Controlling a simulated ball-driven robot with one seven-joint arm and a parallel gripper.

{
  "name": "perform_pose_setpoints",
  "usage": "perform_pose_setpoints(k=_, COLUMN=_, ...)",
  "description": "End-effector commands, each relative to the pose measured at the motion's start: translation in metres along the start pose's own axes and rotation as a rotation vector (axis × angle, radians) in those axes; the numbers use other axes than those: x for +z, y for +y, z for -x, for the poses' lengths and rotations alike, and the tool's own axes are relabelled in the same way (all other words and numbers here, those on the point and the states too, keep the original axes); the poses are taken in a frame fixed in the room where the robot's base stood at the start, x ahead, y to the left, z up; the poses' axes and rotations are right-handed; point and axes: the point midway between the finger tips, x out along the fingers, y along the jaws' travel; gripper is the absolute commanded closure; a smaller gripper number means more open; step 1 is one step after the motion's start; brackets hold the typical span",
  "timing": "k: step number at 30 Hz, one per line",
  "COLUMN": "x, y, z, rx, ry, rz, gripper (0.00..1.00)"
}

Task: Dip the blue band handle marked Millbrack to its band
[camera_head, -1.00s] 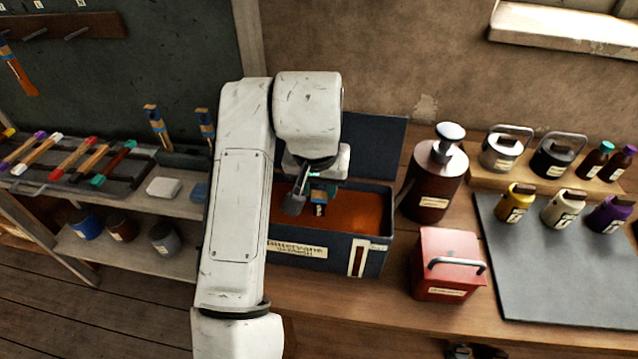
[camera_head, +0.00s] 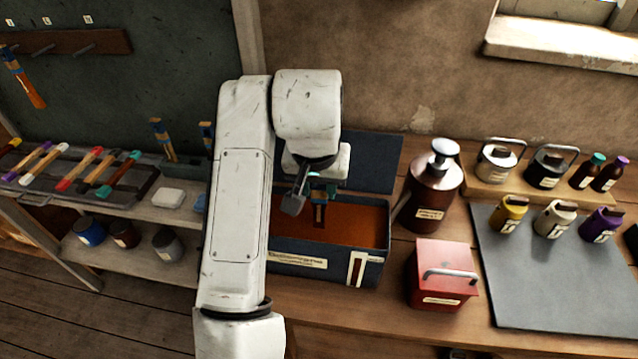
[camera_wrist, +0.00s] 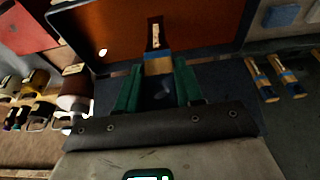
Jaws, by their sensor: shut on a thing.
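My gripper (camera_head: 320,187) is over the open dip tank (camera_head: 380,262), a dark box of orange-brown liquid (camera_head: 355,222). Its green fingers (camera_wrist: 157,88) are shut on a blue band handle (camera_wrist: 158,64). The handle also shows below the gripper in the head view (camera_head: 319,213), pointing down towards the liquid. It has a tan part near the fingers and a darker end with a small pale label, too small to read. I cannot tell whether its end touches the liquid. Two more blue-banded handles (camera_head: 161,140) (camera_head: 206,137) stand in a holder at the left, partly behind my arm.
A brown pump bottle (camera_head: 432,190) and a red box (camera_head: 442,275) stand right of the tank. Jars (camera_head: 553,220) stand on a grey mat (camera_head: 560,285). A rack of coloured handles (camera_head: 75,175) lies at left. The tank's raised lid (camera_head: 372,165) is behind.

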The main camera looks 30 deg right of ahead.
Motion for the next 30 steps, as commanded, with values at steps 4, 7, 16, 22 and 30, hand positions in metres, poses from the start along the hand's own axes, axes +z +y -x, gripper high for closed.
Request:
perform_pose_setpoints(k=4, x=-0.003, y=0.0, z=0.008, rx=0.0, ry=0.001, rz=0.0, gripper=0.86)
perform_pose_setpoints(k=7, x=-0.004, y=0.0, z=0.012, rx=0.0, ry=0.001, rz=0.0, gripper=0.86)
perform_pose_setpoints(k=16, x=-0.007, y=0.0, z=0.023, rx=0.0, ry=0.001, rz=0.0, gripper=0.86)
perform_pose_setpoints(k=22, x=-0.01, y=0.0, z=0.031, rx=0.0, ry=0.001, rz=0.0, gripper=0.86)
perform_pose_setpoints(k=30, x=-0.013, y=0.0, z=0.041, rx=0.0, ry=0.0, rz=-0.001, gripper=0.86)
